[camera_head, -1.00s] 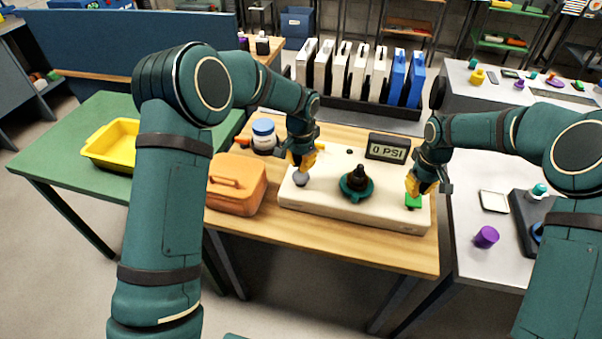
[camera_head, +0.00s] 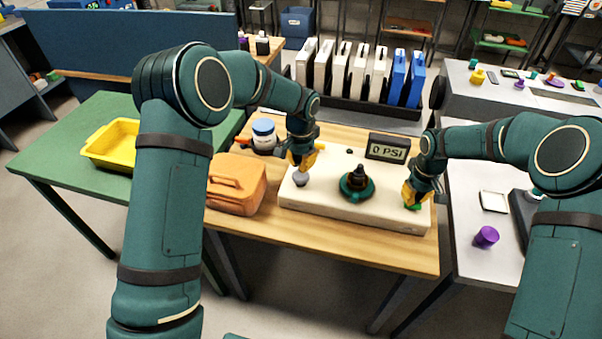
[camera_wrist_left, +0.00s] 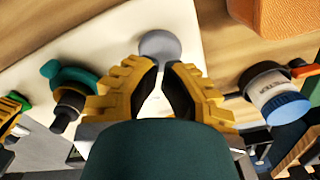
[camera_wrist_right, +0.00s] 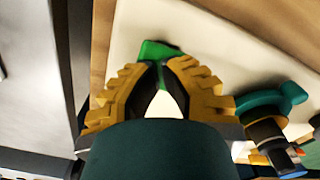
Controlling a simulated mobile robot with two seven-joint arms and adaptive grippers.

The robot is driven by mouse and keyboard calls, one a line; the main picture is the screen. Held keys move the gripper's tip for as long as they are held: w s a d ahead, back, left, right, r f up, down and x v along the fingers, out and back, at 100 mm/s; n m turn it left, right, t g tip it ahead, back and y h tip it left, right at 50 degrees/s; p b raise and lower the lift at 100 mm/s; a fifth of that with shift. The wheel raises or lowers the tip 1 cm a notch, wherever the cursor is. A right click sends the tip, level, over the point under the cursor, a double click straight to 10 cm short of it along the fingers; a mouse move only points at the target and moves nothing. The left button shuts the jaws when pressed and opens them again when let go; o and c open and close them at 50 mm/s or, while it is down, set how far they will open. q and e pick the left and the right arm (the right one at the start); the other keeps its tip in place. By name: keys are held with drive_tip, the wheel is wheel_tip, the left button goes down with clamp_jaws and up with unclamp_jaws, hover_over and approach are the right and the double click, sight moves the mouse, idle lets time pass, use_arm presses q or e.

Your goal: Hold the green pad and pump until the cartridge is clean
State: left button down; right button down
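The cream board (camera_head: 320,206) carries a grey knob (camera_head: 300,179), a dark cartridge (camera_head: 358,175) upright in a green collar (camera_head: 356,192), and the green pad (camera_head: 413,207). A display (camera_head: 388,149) at its back reads 0 PSI. My left gripper (camera_head: 302,170) points down at the knob, fingertips close together; the knob (camera_wrist_left: 160,46) shows just beyond them in the left wrist view. I cannot tell whether they touch. My right gripper (camera_head: 411,203) is over the green pad and covers part of it. In the right wrist view its closed fingertips reach the pad's edge (camera_wrist_right: 155,50).
An orange case (camera_head: 236,186) and a jar with a blue lid (camera_head: 263,135) stand left of the board. A rack of white and blue panels (camera_head: 360,75) is behind. A purple cup (camera_head: 485,237) is on the right table. The wooden table's front strip (camera_head: 330,240) is clear.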

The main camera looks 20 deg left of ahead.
sight(301, 174)
use_arm(q)
drive_tip(key=shift+f, duration=2.3)
drive_tip(key=shift+r, duration=1.1)
drive_tip(key=shift+f, duration=1.1)
drive_tip(key=shift+r, duration=1.1)
drive_tip(key=shift+f, duration=0.1)
